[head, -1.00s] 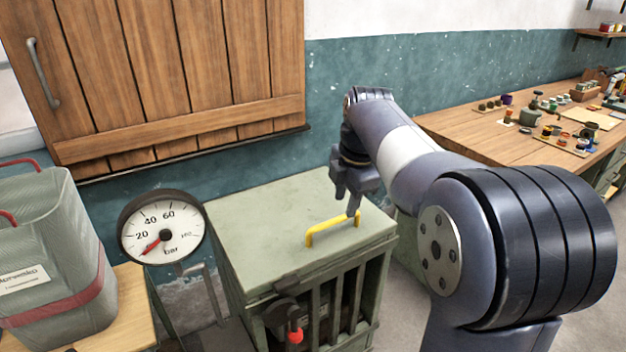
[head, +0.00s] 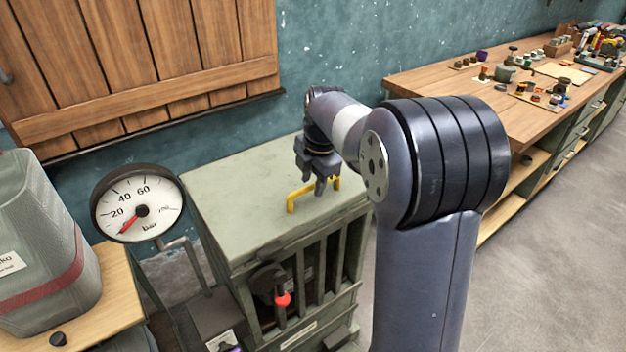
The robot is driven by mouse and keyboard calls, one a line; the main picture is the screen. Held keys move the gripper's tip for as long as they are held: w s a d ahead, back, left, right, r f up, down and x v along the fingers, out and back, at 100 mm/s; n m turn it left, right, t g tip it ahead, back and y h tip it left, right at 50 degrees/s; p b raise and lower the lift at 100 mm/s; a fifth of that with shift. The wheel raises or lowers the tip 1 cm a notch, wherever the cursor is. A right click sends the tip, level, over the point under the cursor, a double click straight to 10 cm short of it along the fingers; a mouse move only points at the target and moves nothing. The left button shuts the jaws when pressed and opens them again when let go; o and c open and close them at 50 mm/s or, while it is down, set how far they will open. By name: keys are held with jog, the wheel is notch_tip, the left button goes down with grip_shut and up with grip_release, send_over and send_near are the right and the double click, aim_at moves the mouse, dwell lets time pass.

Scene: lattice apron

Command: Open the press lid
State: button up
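The press (head: 245,245) is a grey-green cabinet with a slatted front. Its flat lid (head: 235,185) lies closed on top. A yellow handle (head: 292,201) stands near the lid's front right edge. My gripper (head: 323,190) points down at the right part of the handle. Its fingers overlap the handle in the picture, and I cannot tell whether they touch or grip it. A black lever with a red knob (head: 283,299) is on the press front.
A pressure gauge (head: 138,203) stands left of the press, its red needle low. A grey bag (head: 45,240) sits on a wooden top at the left. A workbench (head: 450,85) with small items is at the back right. A wooden shutter (head: 130,60) hangs on the wall behind.

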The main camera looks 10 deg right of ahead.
grip_shut()
dwell(0.4)
